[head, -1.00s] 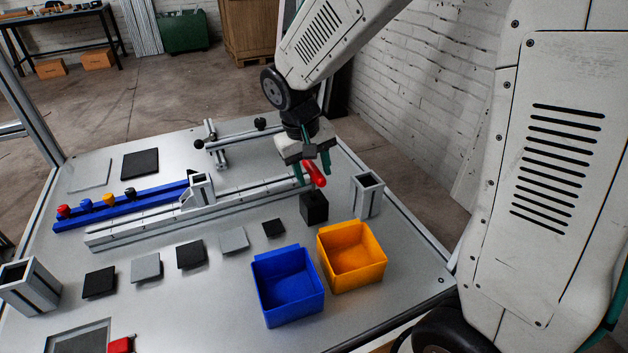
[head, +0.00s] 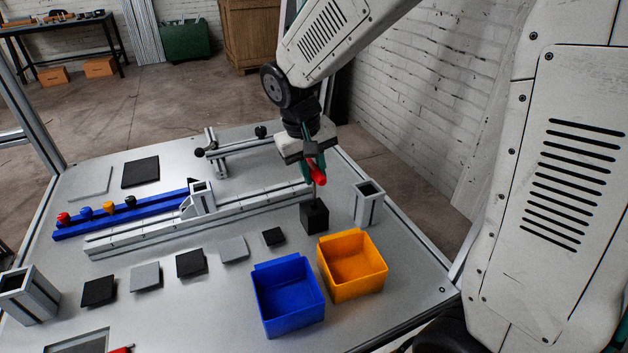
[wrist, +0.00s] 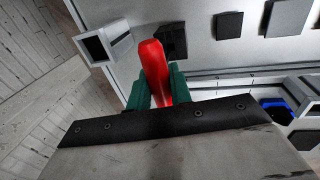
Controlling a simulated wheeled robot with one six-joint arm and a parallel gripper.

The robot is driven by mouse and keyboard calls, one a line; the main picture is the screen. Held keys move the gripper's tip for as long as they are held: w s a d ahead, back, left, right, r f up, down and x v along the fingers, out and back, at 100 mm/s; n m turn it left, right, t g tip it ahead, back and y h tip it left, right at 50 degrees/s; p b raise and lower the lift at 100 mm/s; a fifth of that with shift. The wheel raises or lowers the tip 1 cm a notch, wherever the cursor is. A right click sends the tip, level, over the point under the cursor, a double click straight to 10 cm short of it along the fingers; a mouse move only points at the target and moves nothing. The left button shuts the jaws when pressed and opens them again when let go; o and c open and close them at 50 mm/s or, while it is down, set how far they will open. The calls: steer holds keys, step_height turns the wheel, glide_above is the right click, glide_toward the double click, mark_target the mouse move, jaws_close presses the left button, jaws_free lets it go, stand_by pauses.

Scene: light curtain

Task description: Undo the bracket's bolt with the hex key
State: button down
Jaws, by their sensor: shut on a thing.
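The hex key's red handle (head: 317,175) is between the green fingers of my gripper (head: 313,163), which is shut on it. A thin dark shaft runs from the handle down to the top of a black block (head: 315,217); I cannot tell whether its tip is still in the block. In the wrist view the red handle (wrist: 154,70) sticks out past the fingers, beside the black block (wrist: 172,42). A grey upright bracket (head: 201,198) stands on the long rail, left of my gripper. Its bolt is too small to make out.
A blue bin (head: 287,297) and an orange bin (head: 352,266) stand in front of the block. A square grey post (head: 368,203) is close on its right. A blue rack (head: 115,213) with coloured knobs lies left. Several flat plates lie in front of the rail.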

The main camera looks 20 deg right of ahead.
steer(key=r, duration=0.7)
steer(key=shift+w+r, duration=0.3)
steer(key=shift+w, duration=0.05)
steer(key=w, duration=0.1)
steer(key=w+r, duration=0.2)
steer(key=shift+w+a, duration=0.25)
steer(key=shift+w, duration=0.1)
steer(key=w+d+f, duration=0.1)
steer(key=w+f, duration=0.1)
steer(key=w, duration=1.6)
steer(key=w+d+f, duration=0.2)
steer(key=w+f, duration=0.3)
steer(key=f, duration=0.3)
steer(key=s+a+r, duration=0.2)
steer(key=a, duration=0.8)
steer(key=s+a+r, duration=0.2)
steer(key=s+a, duration=0.1)
steer(key=a, duration=0.6)
steer(key=s+a+r+m+g+y, duration=0.1)
steer(key=s+a+r+m, duration=0.3)
steer(key=s+a+m, duration=0.6)
steer(key=shift+s+a+m+g, duration=0.3)
steer(key=shift+s+a+m, duration=0.1)
steer(key=shift+a+m, duration=0.6)
